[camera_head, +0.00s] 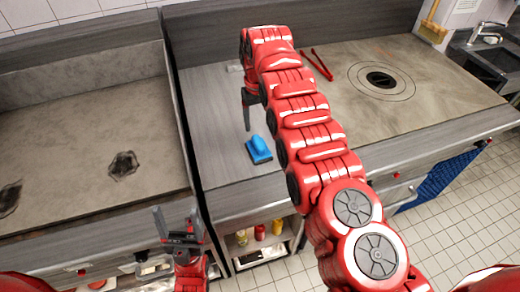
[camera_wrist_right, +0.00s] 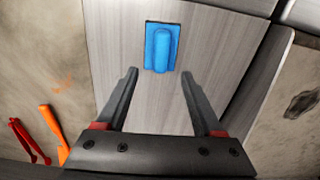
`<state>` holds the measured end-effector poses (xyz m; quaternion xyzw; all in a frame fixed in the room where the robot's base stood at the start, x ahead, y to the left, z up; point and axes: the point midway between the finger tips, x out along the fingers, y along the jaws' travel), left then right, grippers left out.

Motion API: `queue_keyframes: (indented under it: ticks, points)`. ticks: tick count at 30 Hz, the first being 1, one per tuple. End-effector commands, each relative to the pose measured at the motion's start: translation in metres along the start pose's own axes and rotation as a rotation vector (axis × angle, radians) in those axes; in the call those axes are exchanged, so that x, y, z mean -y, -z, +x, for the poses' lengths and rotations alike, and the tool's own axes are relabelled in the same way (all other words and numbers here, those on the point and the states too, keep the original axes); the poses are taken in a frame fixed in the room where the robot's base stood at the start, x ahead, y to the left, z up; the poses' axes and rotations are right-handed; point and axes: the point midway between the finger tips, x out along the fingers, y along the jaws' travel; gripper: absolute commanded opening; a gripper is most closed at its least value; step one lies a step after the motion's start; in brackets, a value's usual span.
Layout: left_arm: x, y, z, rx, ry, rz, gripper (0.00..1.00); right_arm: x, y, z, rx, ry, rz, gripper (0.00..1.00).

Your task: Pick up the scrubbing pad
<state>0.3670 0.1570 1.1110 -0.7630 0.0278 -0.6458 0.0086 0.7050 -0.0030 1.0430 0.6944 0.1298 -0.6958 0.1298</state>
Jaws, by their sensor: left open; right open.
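My left gripper (camera_head: 179,213) is open and empty in front of the counter, at lower left.
Red tongs (camera_head: 317,64) lie on the counter behind my right arm; they also show in the right wrist view (camera_wrist_right: 29,141) beside an orange-handled tool (camera_wrist_right: 53,132). A cooktop (camera_head: 80,130) stands left. Bottles (camera_head: 260,232) sit on a shelf below. Counter around the pad is clear.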

Motion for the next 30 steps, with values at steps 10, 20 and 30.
queue_keyframes:
  ticks: [10,20,30]
  points:
    - [0.0,0.001,0.006,0.0,0.0,0.0,0.75,0.002,0.001,0.043,0.0,0.0,-0.003,0.69]
    - [0.001,0.002,0.014,0.0,0.0,0.0,0.75,0.004,-0.003,0.088,0.0,0.0,-0.004,0.69]
    - [0.001,0.002,0.013,0.0,0.0,0.0,0.75,0.004,-0.002,0.088,-0.002,0.001,-0.004,0.42]
